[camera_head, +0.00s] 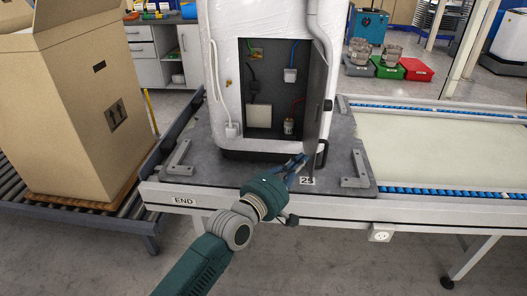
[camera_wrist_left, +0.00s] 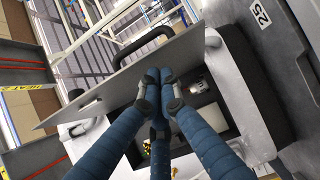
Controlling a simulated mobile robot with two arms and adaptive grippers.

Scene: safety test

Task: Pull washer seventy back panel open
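The white washer (camera_head: 218,60) stands upright on a grey base plate on the conveyor. Its back panel (camera_head: 317,95) is swung out to the right, seen nearly edge-on, and leaves the dark compartment (camera_head: 268,60) open. A black handle (camera_head: 321,158) is low at the panel's outer side. My left gripper (camera_head: 298,163) is at the panel's lower edge. In the left wrist view, the blue fingertips (camera_wrist_left: 158,82) are close together against the grey panel (camera_wrist_left: 95,95), on the compartment side, with the panel's handle (camera_wrist_left: 138,46) beyond. No object shows between them. My right gripper is not visible.
A large cardboard box (camera_head: 80,110) stands on rollers at the left. Metal brackets (camera_head: 180,160) rise from the base plate (camera_head: 235,172). A conveyor belt (camera_head: 440,150) runs to the right and is clear. Wires and small parts sit inside the compartment.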

